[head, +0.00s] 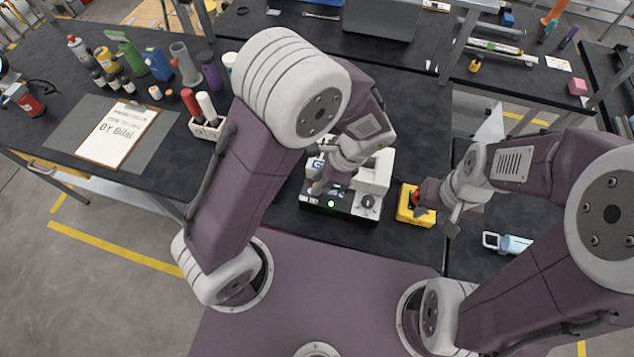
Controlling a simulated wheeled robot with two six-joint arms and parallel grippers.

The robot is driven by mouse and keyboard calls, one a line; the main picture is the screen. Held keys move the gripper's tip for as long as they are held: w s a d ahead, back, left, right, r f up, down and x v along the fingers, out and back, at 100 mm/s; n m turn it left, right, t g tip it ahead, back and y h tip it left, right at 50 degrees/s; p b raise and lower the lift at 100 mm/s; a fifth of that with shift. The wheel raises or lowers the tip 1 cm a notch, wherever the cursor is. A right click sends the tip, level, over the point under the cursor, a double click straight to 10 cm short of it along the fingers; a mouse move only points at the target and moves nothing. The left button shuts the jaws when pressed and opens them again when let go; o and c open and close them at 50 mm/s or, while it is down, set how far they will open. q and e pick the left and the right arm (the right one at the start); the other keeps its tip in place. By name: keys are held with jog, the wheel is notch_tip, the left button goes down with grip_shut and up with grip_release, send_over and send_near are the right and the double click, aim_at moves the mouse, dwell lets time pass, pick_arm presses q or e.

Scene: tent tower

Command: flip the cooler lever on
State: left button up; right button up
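The cooler seems to be the white and black device (372,178) at the table's front edge, with a lit green spot and a dark round knob (368,202) on its front. I cannot make out a separate lever. My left gripper (321,186) reaches down over the left part of this device and hides some of it. Its fingers are small and overlap the device, so touch and opening are unclear. My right gripper (436,208) is at the right side of a yellow box (408,213) with a red part on top. Its fingers are hard to make out.
A clipboard (117,133) lies on a grey mat at the left. Several bottles and tools stand behind it, with a white holder (207,130) nearer the middle. A light-blue and white item (507,243) lies at the right. A grey case (382,17) sits on the back table.

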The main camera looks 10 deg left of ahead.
pick_arm(q)
jog(key=shift+x, duration=0.95)
grip_shut()
jog(key=shift+d+f+y+p, duration=0.1)
jog(key=shift+d+y+p, duration=0.3)
jog(key=shift+y, duration=0.5)
jog(key=shift+a, duration=0.1)
grip_release()
